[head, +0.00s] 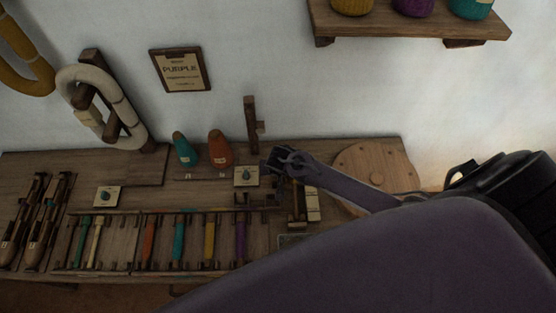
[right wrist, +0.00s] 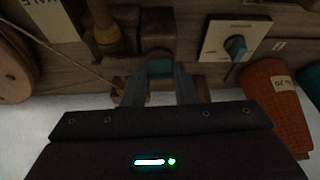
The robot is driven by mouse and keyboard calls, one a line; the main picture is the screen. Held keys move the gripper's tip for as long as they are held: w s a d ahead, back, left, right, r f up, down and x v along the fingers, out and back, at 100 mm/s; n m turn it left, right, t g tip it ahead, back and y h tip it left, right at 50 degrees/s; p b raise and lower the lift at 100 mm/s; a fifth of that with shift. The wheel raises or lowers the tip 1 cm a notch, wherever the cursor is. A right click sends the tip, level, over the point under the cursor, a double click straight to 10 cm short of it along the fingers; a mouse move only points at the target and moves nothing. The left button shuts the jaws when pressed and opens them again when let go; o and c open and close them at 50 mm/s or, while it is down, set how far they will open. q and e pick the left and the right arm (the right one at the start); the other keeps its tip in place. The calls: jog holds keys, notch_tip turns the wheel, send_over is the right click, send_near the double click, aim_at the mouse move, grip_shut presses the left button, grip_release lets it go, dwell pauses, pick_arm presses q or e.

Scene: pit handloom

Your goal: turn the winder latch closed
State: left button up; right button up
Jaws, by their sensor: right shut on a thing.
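In the right wrist view, a small teal piece (right wrist: 160,68), which looks like the winder latch, sits against a dark wooden block (right wrist: 157,28). My right gripper (right wrist: 159,82) is shut on this piece, one finger on each side. In the head view my right gripper (head: 283,163) reaches in from the right over the back of the bench, and the latch is hidden there. The latch's exact angle cannot be told. My left gripper is in neither view.
A card with a teal knob (right wrist: 236,48) and an orange cone (right wrist: 275,92) stand close beside the gripper. A wooden post (head: 251,125) rises behind it, and a round wooden disc (head: 376,178) lies to the right. A rack of coloured bobbins (head: 140,268) fills the front.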

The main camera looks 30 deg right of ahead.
jog(key=shift+w+m, duration=0.1)
jog(key=shift+m, duration=0.4)
jog(key=o, duration=1)
jog(key=shift+v, duration=3.95)
jog(key=shift+a, duration=0.1)
